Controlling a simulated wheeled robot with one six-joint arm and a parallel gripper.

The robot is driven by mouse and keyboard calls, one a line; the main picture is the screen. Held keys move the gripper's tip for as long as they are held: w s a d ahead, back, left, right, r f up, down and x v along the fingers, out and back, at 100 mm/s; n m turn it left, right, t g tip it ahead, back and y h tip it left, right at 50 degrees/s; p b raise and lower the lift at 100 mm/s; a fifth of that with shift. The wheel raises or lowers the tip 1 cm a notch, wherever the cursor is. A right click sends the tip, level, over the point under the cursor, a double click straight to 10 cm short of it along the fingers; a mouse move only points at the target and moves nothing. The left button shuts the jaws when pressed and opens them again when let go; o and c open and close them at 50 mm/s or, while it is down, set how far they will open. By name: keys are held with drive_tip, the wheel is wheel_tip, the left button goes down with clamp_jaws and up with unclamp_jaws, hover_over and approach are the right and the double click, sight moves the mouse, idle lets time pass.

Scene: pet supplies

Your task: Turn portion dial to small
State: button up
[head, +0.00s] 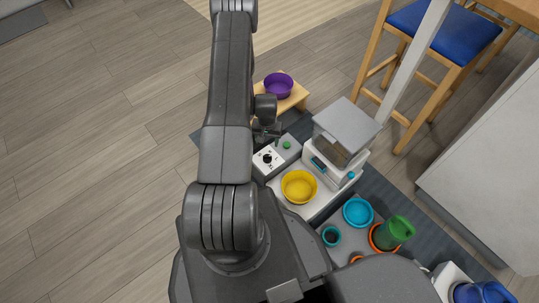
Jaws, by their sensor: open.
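The portion dial (267,158) is a small black knob on the white top of a grey control box (288,157), with marks around it. A green button (286,145) sits to its upper right. Which setting the knob points to is too small to read. My gripper (267,136) is open, just above the dial in the picture and near the box's far edge. Its fingertips are small and partly hidden by my own wrist. I cannot tell whether they touch the box. The feeder (347,130), white with a grey lid, stands right of the box.
A yellow bowl (299,187) sits in front of the feeder. A purple bowl (278,84) stands on a wooden stool behind. Blue and teal bowls (358,211) and a green container (397,230) lie right. A blue-seated chair (440,32) stands back right. Floor at left is clear.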

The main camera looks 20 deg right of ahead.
sight(267, 156)
wheel_tip(267, 156, down, 12)
drive_tip(key=b, duration=0.2)
drive_tip(key=shift+f+b, duration=0.1)
drive_tip(key=shift+b, duration=0.2)
drive_tip(key=c, duration=1)
